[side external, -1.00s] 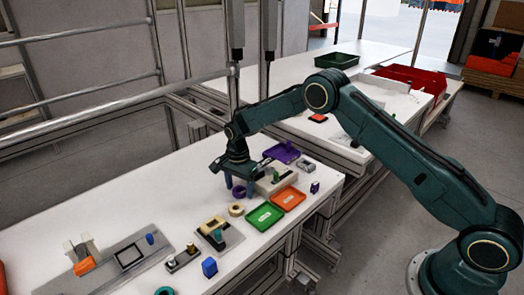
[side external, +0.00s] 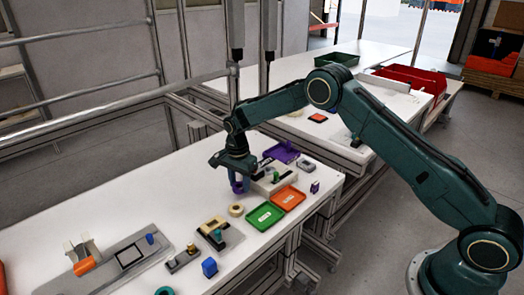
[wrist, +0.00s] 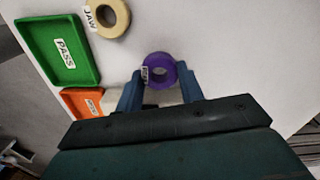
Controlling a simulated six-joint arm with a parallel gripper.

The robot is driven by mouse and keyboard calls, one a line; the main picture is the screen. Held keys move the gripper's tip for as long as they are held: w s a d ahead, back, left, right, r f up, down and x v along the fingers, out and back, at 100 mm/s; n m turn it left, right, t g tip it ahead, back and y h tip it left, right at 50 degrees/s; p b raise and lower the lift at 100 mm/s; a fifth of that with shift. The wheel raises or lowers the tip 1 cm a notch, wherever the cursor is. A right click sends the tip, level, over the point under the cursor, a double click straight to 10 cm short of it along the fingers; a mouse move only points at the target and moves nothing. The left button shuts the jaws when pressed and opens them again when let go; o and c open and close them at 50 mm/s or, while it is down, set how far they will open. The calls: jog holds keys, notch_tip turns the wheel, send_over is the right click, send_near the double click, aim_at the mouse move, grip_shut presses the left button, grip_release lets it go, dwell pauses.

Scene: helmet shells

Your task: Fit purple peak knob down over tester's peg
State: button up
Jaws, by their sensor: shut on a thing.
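The purple peak knob (wrist: 160,57) is a ring with a small white label, too small to read. My gripper (wrist: 160,88) is shut on it, one finger on each side, and its hole faces the wrist camera. In the side view, my gripper (side external: 240,187) points down with the purple knob between its fingertips, at or just above the white table. A pale box with a green upright piece (side external: 275,177), which looks like the tester, stands just to the right, apart from the knob. I cannot make out a bare peg on it.
A green tray (side external: 264,223) labelled PASS and an orange tray (side external: 288,204) lie in front of the pale box. A tan ring (wrist: 97,16) labelled JAW lies near the green tray. A purple tray (side external: 281,152) is behind. Fixtures stand at the left.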

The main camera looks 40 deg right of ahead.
notch_tip(320, 180, up, 18)
jog(key=shift+r, duration=0.15)
dwell(0.3)
jog(key=shift+d, duration=0.1)
dwell(0.4)
notch_tip(320, 180, up, 4)
send_over(269, 162)
jog(key=s+a, duration=0.3)
jog(key=f, duration=1.5)
jog(key=shift+s+a+f, duration=0.1)
jog(key=shift+a+f, duration=0.15)
jog(key=shift+f, duration=0.1)
jog(key=shift+f, duration=2.05)
jog(key=shift+f, duration=0.15)
jog(key=o, duration=0.9)
jog(key=shift+o, duration=0.2)
